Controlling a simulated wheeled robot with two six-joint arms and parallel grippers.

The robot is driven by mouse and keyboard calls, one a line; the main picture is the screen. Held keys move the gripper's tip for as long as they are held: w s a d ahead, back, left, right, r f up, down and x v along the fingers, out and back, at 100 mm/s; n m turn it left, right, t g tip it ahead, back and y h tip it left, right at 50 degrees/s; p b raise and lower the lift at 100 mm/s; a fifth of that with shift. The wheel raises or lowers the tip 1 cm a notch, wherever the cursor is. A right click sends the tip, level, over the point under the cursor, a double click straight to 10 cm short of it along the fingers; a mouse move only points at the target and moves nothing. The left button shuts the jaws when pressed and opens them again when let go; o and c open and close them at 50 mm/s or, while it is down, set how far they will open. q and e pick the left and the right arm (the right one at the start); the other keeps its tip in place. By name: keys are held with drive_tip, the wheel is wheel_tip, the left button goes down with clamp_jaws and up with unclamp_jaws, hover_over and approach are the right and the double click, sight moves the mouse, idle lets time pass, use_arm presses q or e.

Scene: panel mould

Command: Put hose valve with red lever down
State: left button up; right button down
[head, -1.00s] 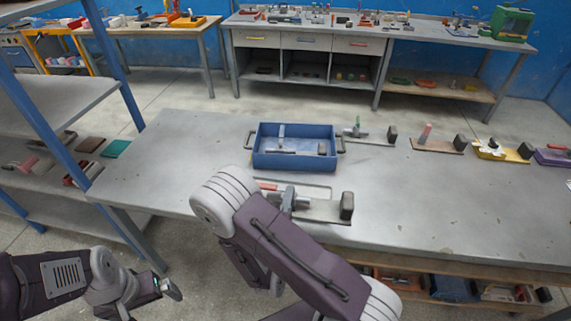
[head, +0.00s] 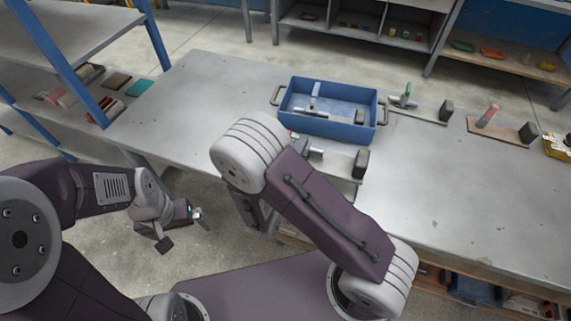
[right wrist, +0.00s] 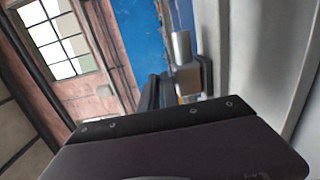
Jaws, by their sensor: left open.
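The right wrist view shows a metal cylinder (right wrist: 181,47) and a tan block close ahead among dark parts; whether the jaws hold anything is unclear. My left gripper (head: 183,229) is open and empty, below and left of the table's front edge.
The blue tray (head: 288,105) holds a metal part and a black block. A green-lever piece (head: 407,95) and a pink-lever piece (head: 488,115) stand to its right. A shelf (head: 75,40) is at the left. The table's left part and right front are clear.

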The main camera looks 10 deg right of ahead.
drive_tip(key=shift+w+a+f, duration=0.15)
drive_tip(key=shift+a+f, duration=0.65)
drive_tip(key=shift+f, duration=0.35)
drive_tip(key=shift+w+a+f, duration=0.2)
drive_tip(key=shift+a+f, duration=0.6)
drive_tip(key=shift+f, duration=0.3)
drive_tip(key=shift+w+a+f, duration=0.15)
drive_tip(key=shift+a+f, duration=0.65)
drive_tip(key=shift+f, duration=0.35)
drive_tip(key=shift+b, duration=0.3)
